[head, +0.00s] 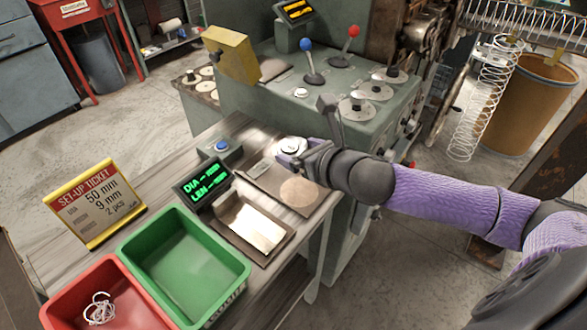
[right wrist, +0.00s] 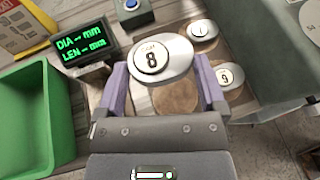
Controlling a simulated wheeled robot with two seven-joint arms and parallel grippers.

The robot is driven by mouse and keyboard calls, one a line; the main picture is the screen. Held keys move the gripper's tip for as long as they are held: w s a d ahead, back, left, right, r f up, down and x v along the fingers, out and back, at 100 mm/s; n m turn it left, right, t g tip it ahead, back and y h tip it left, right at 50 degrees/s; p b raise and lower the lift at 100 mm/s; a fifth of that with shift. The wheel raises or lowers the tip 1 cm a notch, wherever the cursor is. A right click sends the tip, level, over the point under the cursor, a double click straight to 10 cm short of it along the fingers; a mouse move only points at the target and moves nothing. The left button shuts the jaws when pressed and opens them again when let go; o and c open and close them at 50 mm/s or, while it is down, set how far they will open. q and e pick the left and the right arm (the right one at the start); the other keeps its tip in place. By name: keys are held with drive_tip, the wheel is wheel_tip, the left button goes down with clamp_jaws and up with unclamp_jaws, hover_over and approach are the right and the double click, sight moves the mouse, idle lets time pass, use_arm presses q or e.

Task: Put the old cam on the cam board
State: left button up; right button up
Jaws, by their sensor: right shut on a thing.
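My right gripper (head: 300,155) is shut on a round pale cam (head: 291,145). In the right wrist view, the tan spot (right wrist: 177,96) is partly behind the cam. My left gripper is out of view.
The green machine (head: 285,110) stands behind, with levers and several discs on top. A lit display (head: 203,182), a blue button (head: 221,146) and a metal tray (head: 285,246) are near the board. Green (head: 140,236) and red (head: 65,296) bins stand in front.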

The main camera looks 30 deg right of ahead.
sight(306, 199)
drive_tip(key=shift+n+y, duration=0.3)
drive_tip(key=f+b, duration=0.1)
drive_tip(key=f, duration=0.3)
drive_tip(key=f+b, duration=0.2)
drive_tip(key=f, duration=0.2)
drive_tip(key=d+f+b, duration=0.1)
drive_tip(key=f, duration=0.3)
drive_tip(key=shift+s+d, duration=0.1)
drive_tip(key=shift+s, duration=0.3)
drive_tip(key=shift+r, duration=0.25)
drive_tip(key=shift+f, duration=0.1)
drive_tip(key=o, duration=1.1)
